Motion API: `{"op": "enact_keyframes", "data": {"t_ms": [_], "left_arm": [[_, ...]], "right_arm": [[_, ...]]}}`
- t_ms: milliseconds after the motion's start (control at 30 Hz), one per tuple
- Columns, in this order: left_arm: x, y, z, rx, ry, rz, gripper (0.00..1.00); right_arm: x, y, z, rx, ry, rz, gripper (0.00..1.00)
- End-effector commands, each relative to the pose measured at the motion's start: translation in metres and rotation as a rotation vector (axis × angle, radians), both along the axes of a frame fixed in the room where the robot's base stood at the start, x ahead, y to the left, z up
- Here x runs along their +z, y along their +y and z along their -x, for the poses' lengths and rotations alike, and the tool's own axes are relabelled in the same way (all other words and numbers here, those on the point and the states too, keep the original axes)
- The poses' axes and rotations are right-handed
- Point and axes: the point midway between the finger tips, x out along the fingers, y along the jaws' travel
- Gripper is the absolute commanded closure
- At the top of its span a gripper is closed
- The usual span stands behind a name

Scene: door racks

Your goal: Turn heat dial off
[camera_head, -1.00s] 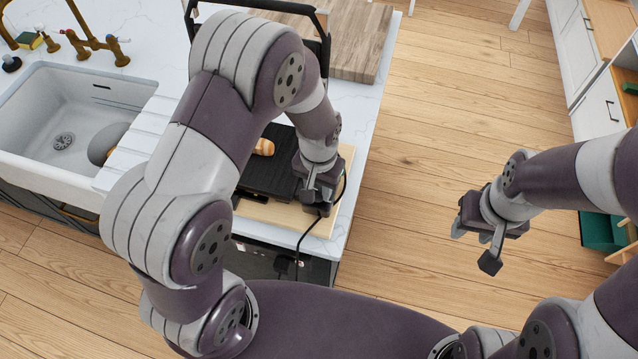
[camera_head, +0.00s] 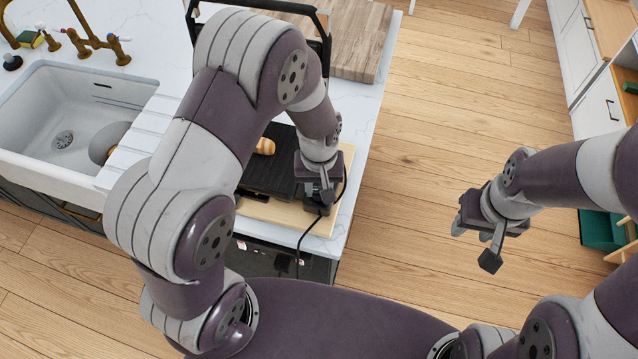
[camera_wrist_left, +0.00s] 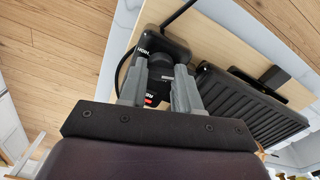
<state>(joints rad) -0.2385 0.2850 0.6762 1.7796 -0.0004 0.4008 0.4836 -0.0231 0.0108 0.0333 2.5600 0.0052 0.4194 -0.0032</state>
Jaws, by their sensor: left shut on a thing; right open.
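The heat dial (camera_wrist_left: 158,72) is a dark knob on a black control box (camera_wrist_left: 172,45) beside the grill, with part of a "HIGH" label and a red mark showing. My left gripper (camera_wrist_left: 158,92) is shut on the dial, one grey finger on each side of it. In the head view the left gripper (camera_head: 320,192) is over the right side of the grill and hides the dial. The dial's exact setting cannot be read. The black ribbed grill plate (camera_head: 268,178) lies left of the gripper. My right gripper (camera_head: 480,232) is open and empty above the floor.
The grill stands on a light wooden board (camera_head: 285,213) near the counter's front edge. A bread-like item (camera_head: 264,146) lies on the grill plate. A black cord (camera_head: 302,240) hangs over the edge. A sink (camera_head: 70,120) is left; open floor (camera_head: 440,130) is right.

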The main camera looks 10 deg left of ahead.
Motion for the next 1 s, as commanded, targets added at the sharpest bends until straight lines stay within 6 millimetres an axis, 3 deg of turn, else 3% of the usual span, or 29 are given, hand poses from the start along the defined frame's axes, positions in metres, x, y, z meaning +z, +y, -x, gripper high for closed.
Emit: {"op": "enact_keyframes", "data": {"t_ms": [233, 267, 300, 333, 667, 767, 1000], "left_arm": [[0.001, 0.0, -0.001, 0.001, -0.004, 0.001, 0.98], [0.001, 0.0, -0.001, 0.001, -0.004, 0.001, 0.61], [0.001, 0.0, -0.001, 0.001, -0.004, 0.001, 0.48], [0.001, 0.0, -0.001, 0.001, -0.003, 0.001, 0.42], [0.004, 0.0, -0.001, 0.0, -0.003, 0.001, 0.42], [0.021, -0.001, -0.002, 0.0, -0.007, 0.002, 0.42], [0.085, -0.001, -0.001, 0.0, -0.008, 0.002, 0.42]], "right_arm": [[0.0, 0.0, 0.0, 0.0, 0.0, 0.0, 0.57], [0.0, 0.0, 0.0, 0.0, 0.0, 0.0, 0.57], [0.0, 0.0, 0.0, 0.0, 0.0, 0.0, 0.57], [0.0, 0.0, 0.0, 0.0, 0.0, 0.0, 0.57], [-0.001, 0.0, 0.0, 0.0, 0.0, 0.0, 0.57], [-0.006, 0.0, 0.0, 0.0, 0.0, 0.0, 0.57], [-0.019, 0.0, 0.0, 0.0, 0.0, 0.0, 0.57]]}}
